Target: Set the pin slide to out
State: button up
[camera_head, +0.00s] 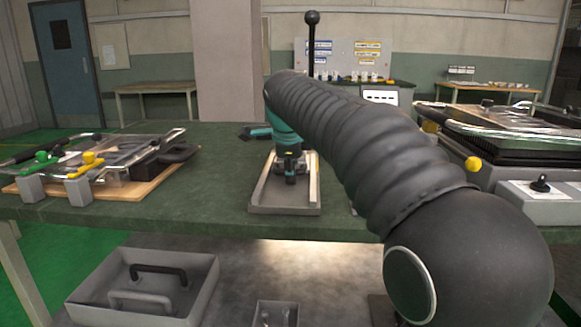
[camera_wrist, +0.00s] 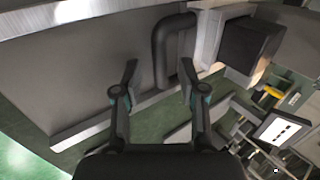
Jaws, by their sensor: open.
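My gripper (camera_head: 290,168) points down over a shallow grey tray with pale side rails (camera_head: 256,193) on the green table. In the wrist view my gripper (camera_wrist: 158,76) is open, its two fingers spread apart. A dark bent bar (camera_wrist: 161,62) shows between the fingertips; I cannot tell whether they touch it. It runs beside a broad grey plate (camera_wrist: 75,72). A dark block (camera_wrist: 250,45) sits beside a pale bracket to the right. I cannot tell for sure which part is the pin slide or how it is set.
A clear-topped device with green (camera_head: 45,158) and yellow (camera_head: 88,162) handles stands at left. Another device (camera_head: 500,150) stands at right, partly behind my arm. A tall black lever (camera_head: 312,45) rises behind my gripper. A grey bin (camera_head: 145,290) lies below. Free tabletop (camera_head: 205,190) lies left of the tray.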

grip_shut()
jog(key=s+b, duration=0.2)
jog(key=s, duration=0.1)
jog(key=s+b, duration=0.1)
jog(key=s, duration=0.3)
jog(key=s+b, duration=0.2)
jog(key=s, duration=0.2)
jog(key=shift+s+a+f+b, duration=0.15)
jog(key=shift+s+a+b, duration=0.1)
jog(key=shift+b, duration=0.1)
jog(key=shift+s, duration=0.5)
grip_release()
jog(key=v, duration=1.2)
